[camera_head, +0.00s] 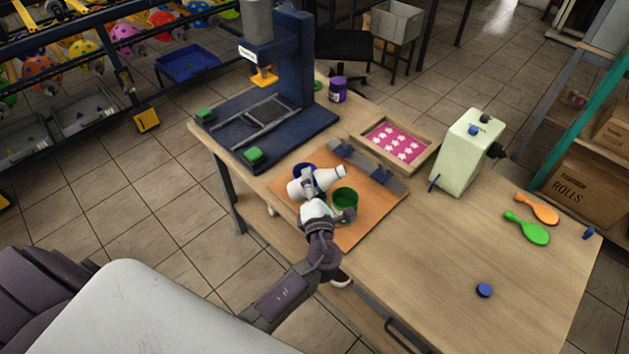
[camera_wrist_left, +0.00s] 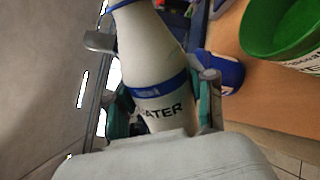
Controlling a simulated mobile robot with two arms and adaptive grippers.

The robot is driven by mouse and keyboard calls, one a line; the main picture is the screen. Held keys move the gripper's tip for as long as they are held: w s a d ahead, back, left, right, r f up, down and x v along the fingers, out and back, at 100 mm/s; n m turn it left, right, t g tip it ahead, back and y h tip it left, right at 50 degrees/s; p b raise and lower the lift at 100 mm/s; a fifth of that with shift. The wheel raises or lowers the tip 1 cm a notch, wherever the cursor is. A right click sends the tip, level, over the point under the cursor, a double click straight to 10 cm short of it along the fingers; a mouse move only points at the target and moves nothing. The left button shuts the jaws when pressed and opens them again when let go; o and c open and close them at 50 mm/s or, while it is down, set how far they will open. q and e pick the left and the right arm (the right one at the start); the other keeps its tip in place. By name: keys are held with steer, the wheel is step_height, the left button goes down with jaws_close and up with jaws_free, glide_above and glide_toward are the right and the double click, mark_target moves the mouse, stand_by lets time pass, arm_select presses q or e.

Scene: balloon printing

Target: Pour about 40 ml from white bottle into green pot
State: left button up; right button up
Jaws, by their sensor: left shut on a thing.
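My left gripper (camera_head: 310,194) is shut on the white bottle (camera_head: 328,177). The bottle is tilted well over, its narrow end pointing right in the head view. In the left wrist view the bottle (camera_wrist_left: 158,85) lies between the fingers and shows blue bands and the word "WATER". The green pot (camera_head: 345,198) stands on the orange-brown mat, just below and right of the bottle's narrow end in the head view. The pot (camera_wrist_left: 283,30) also shows at upper right in the wrist view. Its contents and any stream are not discernible. My right gripper is out of view.
A blue pot (camera_head: 300,169) stands behind the bottle. A navy press (camera_head: 290,105), a tray with a pink sheet (camera_head: 397,141) and a pale green machine (camera_head: 462,152) stand farther back. Orange (camera_head: 538,208) and green (camera_head: 530,229) paddle shapes lie right. The front right tabletop is mostly clear.

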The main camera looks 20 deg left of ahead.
arm_select(q)
steer(key=shift+a+m, duration=0.1)
steer(key=shift+m, duration=0.2)
steer(key=shift+p, duration=0.35)
steer(key=shift+f+m+p, duration=0.15)
steer(key=shift+m+p, duration=0.2)
steer(key=shift+m, duration=0.05)
stand_by(0.4)
steer(key=shift+f+p, duration=0.1)
steer(key=shift+p, duration=0.25)
steer(key=shift+a+m, duration=0.1)
steer(key=shift+m, duration=0.2)
steer(key=shift+s+f, duration=0.1)
steer(key=shift+f, duration=0.05)
